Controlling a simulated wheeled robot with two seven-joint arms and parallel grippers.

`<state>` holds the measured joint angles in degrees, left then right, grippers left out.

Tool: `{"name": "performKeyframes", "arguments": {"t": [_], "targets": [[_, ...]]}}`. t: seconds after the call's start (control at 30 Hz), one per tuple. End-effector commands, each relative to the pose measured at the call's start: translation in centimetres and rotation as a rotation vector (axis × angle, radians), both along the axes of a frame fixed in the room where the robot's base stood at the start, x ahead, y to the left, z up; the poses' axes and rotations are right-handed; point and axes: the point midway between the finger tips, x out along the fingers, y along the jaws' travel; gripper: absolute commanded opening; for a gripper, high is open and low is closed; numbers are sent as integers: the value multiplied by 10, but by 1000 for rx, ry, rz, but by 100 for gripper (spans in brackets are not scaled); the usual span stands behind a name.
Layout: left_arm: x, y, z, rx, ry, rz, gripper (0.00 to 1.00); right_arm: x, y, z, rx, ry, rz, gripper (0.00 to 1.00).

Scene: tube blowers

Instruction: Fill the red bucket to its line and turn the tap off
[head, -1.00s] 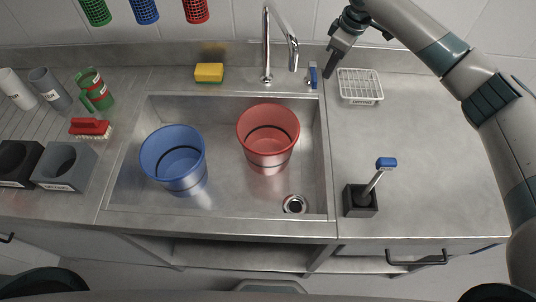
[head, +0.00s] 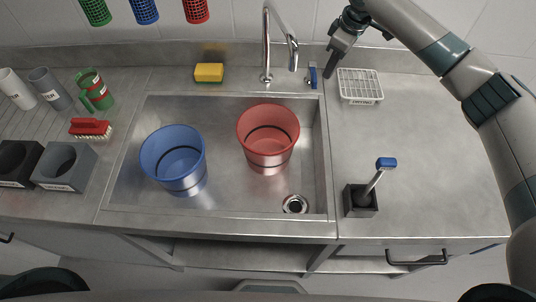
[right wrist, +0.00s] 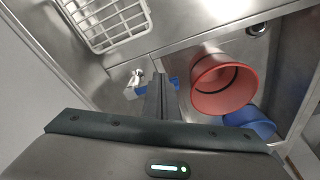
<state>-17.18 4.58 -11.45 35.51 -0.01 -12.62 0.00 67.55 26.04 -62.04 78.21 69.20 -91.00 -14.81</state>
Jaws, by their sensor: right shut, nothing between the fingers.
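The red bucket (head: 268,155) stands upright in the sink, below and in front of the curved spout (head: 292,55). A dark line rings its inside; I cannot tell the water level, and no stream shows from the spout. The tap's blue lever (head: 313,77) stands at the sink's back right. My right gripper (head: 329,73) is shut and empty, just right of the lever. My left gripper is out of view.
A white wire rack (head: 360,86) lies right of my gripper. A holder with a blue-topped brush (head: 361,201) stands on the right counter. A yellow sponge (head: 209,72) lies behind the sink.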

Motion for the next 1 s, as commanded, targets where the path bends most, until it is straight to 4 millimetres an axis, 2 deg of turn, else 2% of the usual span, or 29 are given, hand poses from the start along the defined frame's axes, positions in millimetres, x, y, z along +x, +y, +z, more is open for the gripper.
{"name": "performKeyframes", "arguments": {"t": [0.57,1.0], "targets": [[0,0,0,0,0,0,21,0,0,-1,0,0,0,0],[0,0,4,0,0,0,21,0,0,-14,0,2,-1,0]]}}
